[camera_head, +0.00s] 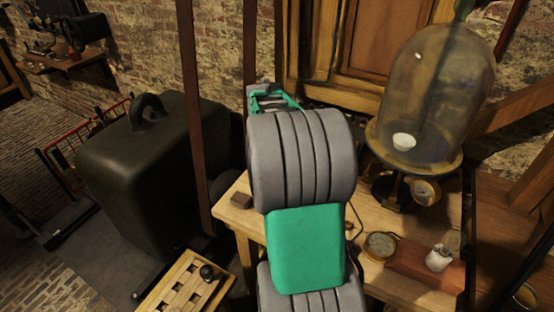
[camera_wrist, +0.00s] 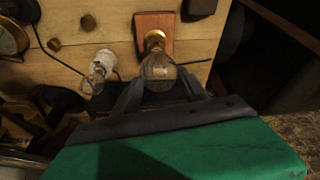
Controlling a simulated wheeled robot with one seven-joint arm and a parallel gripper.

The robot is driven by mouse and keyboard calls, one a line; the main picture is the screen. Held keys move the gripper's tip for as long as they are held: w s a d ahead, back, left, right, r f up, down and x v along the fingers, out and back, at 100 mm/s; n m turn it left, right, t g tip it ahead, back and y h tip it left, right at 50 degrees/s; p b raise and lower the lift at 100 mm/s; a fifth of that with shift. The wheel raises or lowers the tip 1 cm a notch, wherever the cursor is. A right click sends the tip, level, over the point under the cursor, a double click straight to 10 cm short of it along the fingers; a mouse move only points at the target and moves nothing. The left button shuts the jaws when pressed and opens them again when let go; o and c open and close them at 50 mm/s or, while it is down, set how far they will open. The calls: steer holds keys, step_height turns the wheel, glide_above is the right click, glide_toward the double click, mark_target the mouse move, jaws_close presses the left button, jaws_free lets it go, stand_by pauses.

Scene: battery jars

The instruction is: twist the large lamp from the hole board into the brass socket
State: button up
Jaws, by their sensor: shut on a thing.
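In the wrist view my gripper (camera_wrist: 160,78) is shut on the large lamp (camera_wrist: 158,69), a clear glass bulb between its two dark fingers. The lamp's neck end points at the brass socket (camera_wrist: 154,37) on a reddish wooden block (camera_wrist: 153,20). The lamp and brass part line up and overlap in this view; I cannot tell whether the threads are engaged. In the head view my arm hides the gripper, lamp and brass socket. The hole board (camera_head: 167,293) is at the lower left, with a dark round piece on it.
A smaller clear bulb (camera_wrist: 97,76) sits by a white socket (camera_wrist: 104,58), left of my gripper. The bench (camera_head: 380,281) also carries a round gauge (camera_head: 380,245) and a glass bell jar (camera_head: 435,95). A big dark case (camera_head: 150,160) stands at left.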

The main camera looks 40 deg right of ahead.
steer(key=o, duration=1.6)
steer(key=shift+o, duration=0.2)
